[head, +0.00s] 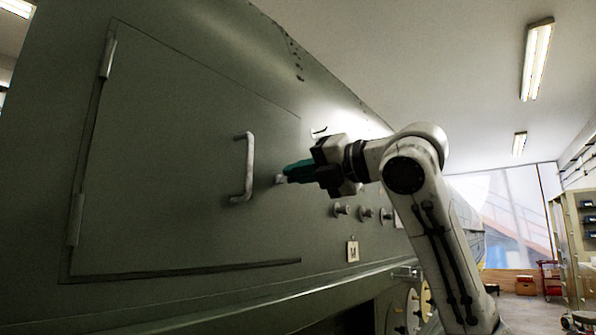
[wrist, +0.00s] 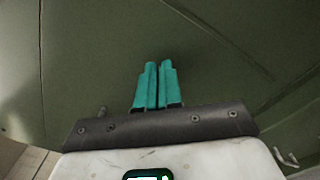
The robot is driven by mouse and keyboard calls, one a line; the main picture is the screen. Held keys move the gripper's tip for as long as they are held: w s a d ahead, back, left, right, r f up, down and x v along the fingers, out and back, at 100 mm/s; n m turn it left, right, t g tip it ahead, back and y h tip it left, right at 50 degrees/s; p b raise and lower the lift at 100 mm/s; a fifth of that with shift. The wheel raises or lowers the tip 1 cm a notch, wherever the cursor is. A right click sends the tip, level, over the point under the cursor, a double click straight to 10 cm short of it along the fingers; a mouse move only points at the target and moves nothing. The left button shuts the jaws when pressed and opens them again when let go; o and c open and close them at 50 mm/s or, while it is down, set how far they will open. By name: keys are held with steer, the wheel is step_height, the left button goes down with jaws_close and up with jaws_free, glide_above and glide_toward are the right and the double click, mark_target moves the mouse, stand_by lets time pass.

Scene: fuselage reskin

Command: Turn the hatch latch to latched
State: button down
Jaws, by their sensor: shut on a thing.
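The hatch (head: 180,165) is a large green panel in the fuselage side, hinged on its left, and looks flush with the skin. Its grey bar handle (head: 247,165) stands near its right edge. The hatch latch (head: 280,179) shows as a small pale piece just right of the handle, at the tips of my gripper (head: 289,172). My gripper's teal fingers are shut on it, reaching in from the right. In the wrist view my gripper (wrist: 157,72) has its fingers almost together against green skin. The latch is hidden there, and its exact angle cannot be told.
Several round knobs (head: 365,213) stick out of the skin below and right of my gripper. A small metal handle (head: 319,132) is above. A ledge (head: 200,312) runs below the hatch.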

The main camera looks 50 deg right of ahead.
steer(key=shift+d+f+m+b, duration=0.1)
steer(key=shift+f+m, duration=0.1)
steer(key=shift+m, duration=1.15)
steer(key=shift+d+f+m+b, duration=0.1)
steer(key=shift+f+m+b, duration=0.05)
steer(key=shift+m, duration=1.15)
steer(key=shift+d+f+m+b, duration=0.1)
steer(key=shift+f+m, duration=0.1)
steer(key=shift+m, duration=1.15)
steer(key=c, duration=1.3)
jaws_free()
steer(key=shift+s, duration=0.1)
steer(key=s+b, duration=0.3)
steer(key=s, duration=0.7)
steer(key=shift+s, duration=0.3)
steer(key=shift+d, duration=0.15)
